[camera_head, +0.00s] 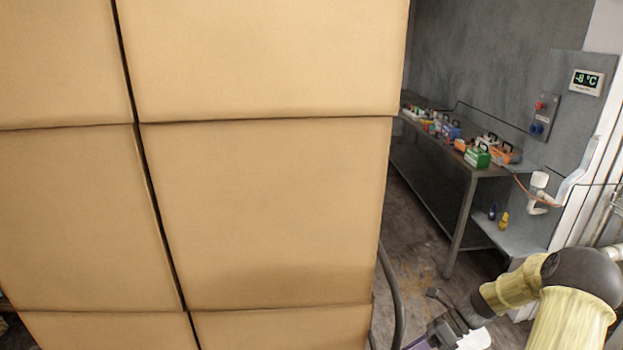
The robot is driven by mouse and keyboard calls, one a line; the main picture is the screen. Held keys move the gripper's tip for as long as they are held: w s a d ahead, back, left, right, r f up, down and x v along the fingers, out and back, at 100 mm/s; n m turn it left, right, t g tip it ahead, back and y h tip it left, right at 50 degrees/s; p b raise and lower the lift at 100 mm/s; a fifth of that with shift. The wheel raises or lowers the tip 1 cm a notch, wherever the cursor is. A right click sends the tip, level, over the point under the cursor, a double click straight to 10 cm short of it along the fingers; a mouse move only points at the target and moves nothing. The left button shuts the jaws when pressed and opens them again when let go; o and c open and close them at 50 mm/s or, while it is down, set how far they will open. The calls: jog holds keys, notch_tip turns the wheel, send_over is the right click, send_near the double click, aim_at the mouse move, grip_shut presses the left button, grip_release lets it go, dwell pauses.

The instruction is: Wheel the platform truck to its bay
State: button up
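A tall stack of tan cardboard boxes (265,215) fills the left and middle of the view. The boxes hide whatever they stand on, so no truck deck or wheels show. A dark curved tube (396,300), which looks like the truck's handle, rises beside the stack's lower right edge. My gripper (420,343) is at the bottom edge, just right of this tube, at the end of my yellow-sleeved arm. Its fingertips are cut off or too small to read, so I cannot tell whether it touches or holds the tube. The bay does not show.
A steel bench (433,155) with several small coloured cases runs along the grey back wall. A wall display (587,82) reads -8 °C, beside a control box (546,116). Bare, stained floor (425,255) shows between the boxes and bench. A white frame and pipes stand at right.

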jog(key=s+a+r+n+t+h, duration=0.2)
jog(key=s+a+r+n+h, duration=0.2)
jog(key=n, duration=0.9)
jog(key=s+a+r+n+t+h, duration=0.3)
jog(key=s+r+n+h, duration=0.4)
jog(key=n, duration=0.6)
jog(key=shift+s+a, duration=0.45)
jog(key=shift+a, duration=0.15)
jog(key=shift+r, duration=0.1)
grip_shut()
jog(key=shift+w, duration=0.1)
